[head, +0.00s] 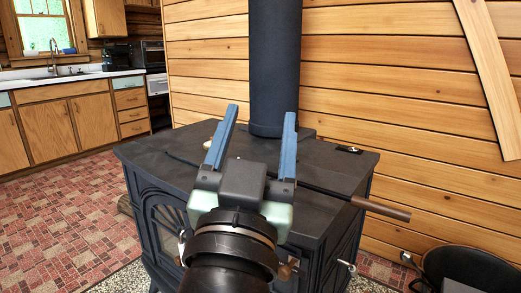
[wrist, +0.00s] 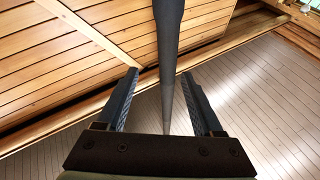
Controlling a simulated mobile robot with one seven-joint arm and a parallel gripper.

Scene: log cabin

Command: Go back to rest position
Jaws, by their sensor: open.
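My gripper (head: 261,113) is open and empty, raised in front of and above the black stove. Its two blue fingers stand apart and point up and away in the head view. In the wrist view, my gripper (wrist: 160,73) shows both fingers apart with nothing held. The dark stove pipe (wrist: 168,45) shows in the gap between them, seemingly beyond the fingers.
The black stove (head: 330,172) stands close ahead, its pipe (head: 275,65) rising behind my gripper. A rod with a brown handle (head: 385,209) lies across the stove and overhangs its right side. A black bucket (head: 470,265) is at lower right. Tiled floor (head: 60,215) is open at left.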

